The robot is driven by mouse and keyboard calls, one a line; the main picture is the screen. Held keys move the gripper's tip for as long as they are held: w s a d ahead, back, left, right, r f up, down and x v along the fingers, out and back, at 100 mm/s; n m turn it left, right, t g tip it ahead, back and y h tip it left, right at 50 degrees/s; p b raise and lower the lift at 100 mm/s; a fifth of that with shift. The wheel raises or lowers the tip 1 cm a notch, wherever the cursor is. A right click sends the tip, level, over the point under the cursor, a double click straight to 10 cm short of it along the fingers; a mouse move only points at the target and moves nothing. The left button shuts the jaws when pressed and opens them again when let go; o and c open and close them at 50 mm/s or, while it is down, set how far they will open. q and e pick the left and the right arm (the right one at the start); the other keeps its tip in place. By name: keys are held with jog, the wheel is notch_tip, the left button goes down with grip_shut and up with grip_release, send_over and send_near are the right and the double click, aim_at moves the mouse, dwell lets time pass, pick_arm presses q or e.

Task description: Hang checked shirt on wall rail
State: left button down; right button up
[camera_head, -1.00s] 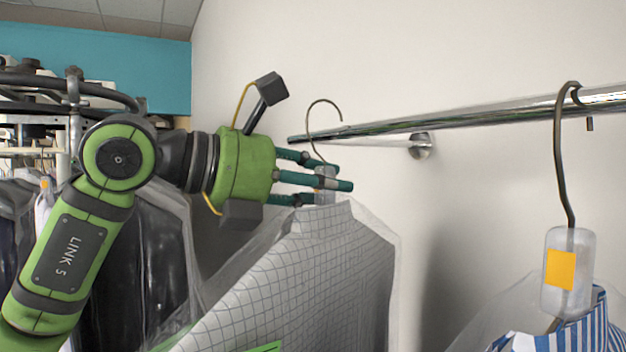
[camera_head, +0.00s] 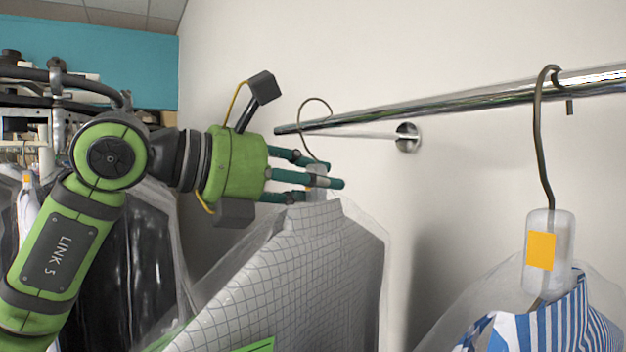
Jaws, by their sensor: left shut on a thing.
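The checked shirt (camera_head: 285,270), in a clear cover, hangs from my left gripper (camera_head: 318,178). The gripper is shut on the pale neck piece of the shirt's hanger, just below its wire hook (camera_head: 315,99). The hook stands upright at the free end of the chrome wall rail (camera_head: 430,108). Its curve rises above the rail, and its long side crosses the rail in the picture. I cannot tell whether the hook is around the rail or in front of it. My right gripper is not in view.
A blue-striped shirt (camera_head: 560,325) hangs by a wire hook (camera_head: 538,130) on the rail at the right. A wall bracket (camera_head: 407,138) holds the rail. Dark covered garments (camera_head: 125,260) hang at the left. The rail between the two hooks is bare.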

pick_arm(q)
jog(key=shift+f+b, duration=0.7)
jog(key=shift+f, duration=0.15)
jog(key=c, duration=0.8)
grip_release()
jog(key=shift+c, duration=0.2)
jog(key=shift+s, duration=0.1)
jog(key=shift+f, duration=0.1)
jog(key=shift+a, duration=0.1)
jog(key=shift+s+a, duration=0.1)
jog(key=shift+a, duration=0.1)
jog(key=v, duration=1.1)
jog(key=shift+s+a+r, duration=0.15)
jog(key=shift+s+r, duration=0.05)
